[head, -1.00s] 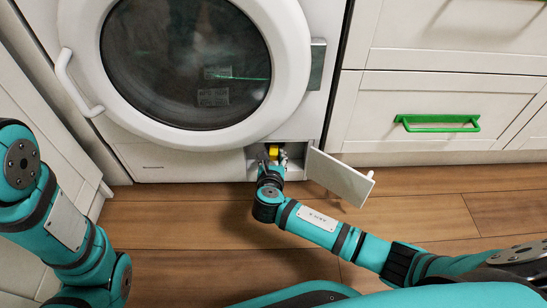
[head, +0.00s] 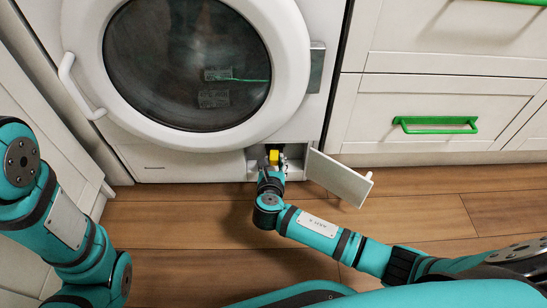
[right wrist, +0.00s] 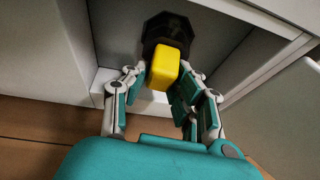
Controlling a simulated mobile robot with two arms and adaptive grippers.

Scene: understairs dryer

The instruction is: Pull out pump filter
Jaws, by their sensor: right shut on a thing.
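The pump filter (head: 274,157) shows as a yellow block in the open compartment at the dryer's lower right. In the right wrist view its yellow grip (right wrist: 165,65) stands in front of a black, angular body (right wrist: 160,28). My right gripper (head: 271,168) reaches into the compartment mouth and is shut on the yellow grip, with fingers on both sides of it in the right wrist view (right wrist: 164,78). How far the black body sits in its seat is hard to tell. My left arm shows at the left, but its gripper is out of view.
The compartment flap (head: 338,178) hangs open to the right of my right gripper. The dryer's round door (head: 190,60) is closed above. White drawers with green handles (head: 436,125) stand at right. The wooden floor (head: 190,220) in front is clear.

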